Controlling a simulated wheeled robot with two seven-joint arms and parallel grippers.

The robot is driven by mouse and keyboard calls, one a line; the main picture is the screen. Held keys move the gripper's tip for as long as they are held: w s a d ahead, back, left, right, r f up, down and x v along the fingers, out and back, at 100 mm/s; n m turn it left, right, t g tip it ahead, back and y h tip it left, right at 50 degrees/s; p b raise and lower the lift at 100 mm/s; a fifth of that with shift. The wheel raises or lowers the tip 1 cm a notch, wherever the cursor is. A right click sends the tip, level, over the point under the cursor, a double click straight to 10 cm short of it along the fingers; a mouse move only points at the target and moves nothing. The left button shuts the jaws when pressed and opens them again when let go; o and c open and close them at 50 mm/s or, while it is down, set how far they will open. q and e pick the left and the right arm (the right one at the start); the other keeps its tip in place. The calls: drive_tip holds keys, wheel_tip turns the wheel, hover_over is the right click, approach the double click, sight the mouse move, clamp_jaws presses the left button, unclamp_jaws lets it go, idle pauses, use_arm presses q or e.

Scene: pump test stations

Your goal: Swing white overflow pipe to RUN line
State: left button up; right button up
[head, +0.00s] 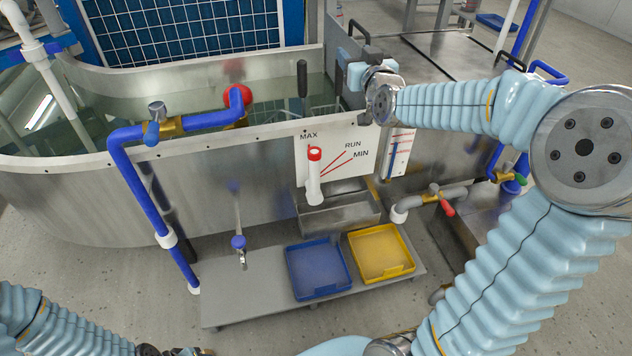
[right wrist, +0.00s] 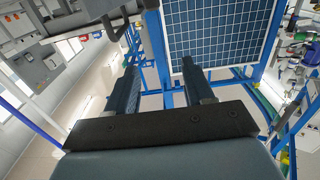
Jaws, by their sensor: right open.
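The white overflow pipe (head: 314,182) with a red top end stands nearly upright at the tank's front wall, before a white scale panel (head: 362,165). The panel has red lines marked MAX, RUN and MIN. The pipe's red end is just below the MAX label, left of the RUN line. My right gripper (head: 348,72) is above and right of the pipe, near the tank rim, apart from the pipe. In the right wrist view its two fingers (right wrist: 158,78) are spread with nothing between them. Only part of my left arm shows at the bottom left; its gripper is not clearly seen.
A steel trough (head: 340,214) sits below the pipe. A blue tray (head: 318,270) and a yellow tray (head: 382,254) lie on a low shelf (head: 262,290). A blue pipe (head: 143,190) runs over the tank rim (head: 85,160) at left. A black handle (head: 302,78) rises behind the panel.

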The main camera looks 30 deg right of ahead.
sight(315, 176)
idle(0.4)
